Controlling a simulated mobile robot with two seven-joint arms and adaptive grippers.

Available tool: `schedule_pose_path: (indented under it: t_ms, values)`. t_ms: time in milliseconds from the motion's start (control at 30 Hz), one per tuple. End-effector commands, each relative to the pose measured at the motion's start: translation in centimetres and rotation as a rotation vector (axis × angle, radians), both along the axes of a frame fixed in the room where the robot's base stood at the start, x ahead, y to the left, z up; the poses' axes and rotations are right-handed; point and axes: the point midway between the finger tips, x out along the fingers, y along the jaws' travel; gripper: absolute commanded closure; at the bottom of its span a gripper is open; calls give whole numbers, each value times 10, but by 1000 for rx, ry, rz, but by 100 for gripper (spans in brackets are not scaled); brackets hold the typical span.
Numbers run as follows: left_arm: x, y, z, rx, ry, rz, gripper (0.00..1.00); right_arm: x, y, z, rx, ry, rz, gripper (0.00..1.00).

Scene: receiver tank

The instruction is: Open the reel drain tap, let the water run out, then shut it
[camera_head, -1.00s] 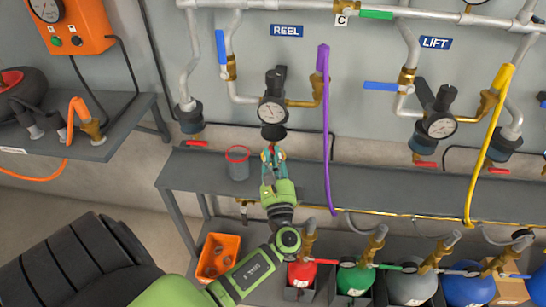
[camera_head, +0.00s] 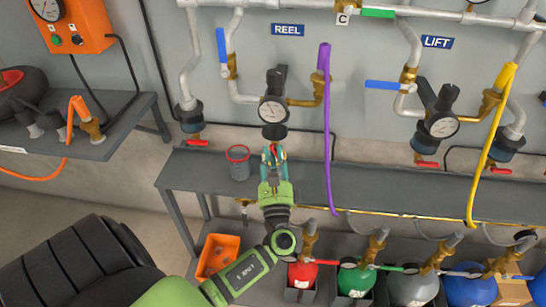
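Under the REEL sign (camera_head: 286,30) on the wall, a dark regulator with a gauge (camera_head: 272,110) has a dark bowl (camera_head: 273,131) below it. My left gripper (camera_head: 273,152) points up just under this bowl. Its teal fingers stand a little apart, with something small and reddish between them. The gripper covers whatever hangs below the bowl, so I cannot make out a tap or its lever there, nor any grip on it. I see no running water. My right gripper is not in view.
A red-levered tap (camera_head: 197,142) sits under the drop pipe to the left. The grey shelf (camera_head: 360,183) runs below the wall fittings. A purple hose (camera_head: 326,130) hangs close to the gripper's right. An orange bin (camera_head: 218,256) and several coloured cylinders stand below.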

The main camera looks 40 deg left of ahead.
Motion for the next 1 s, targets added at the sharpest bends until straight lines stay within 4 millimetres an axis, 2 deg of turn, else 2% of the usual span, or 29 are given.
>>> schedule_pose_path:
  t_ms: [67,233,500,700,1000]
  values:
    - [-1,-1,-1,0,1,0,73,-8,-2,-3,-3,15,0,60]
    - [-13,-13,-7,-1,3,-1,73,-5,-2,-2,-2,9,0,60]
    - [-54,-50,-26,-2,3,-1,73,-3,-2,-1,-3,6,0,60]
    - [-75,-70,-36,-1,1,-1,73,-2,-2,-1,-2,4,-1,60]
    - [-83,-78,-40,0,0,0,73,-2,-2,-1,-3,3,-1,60]
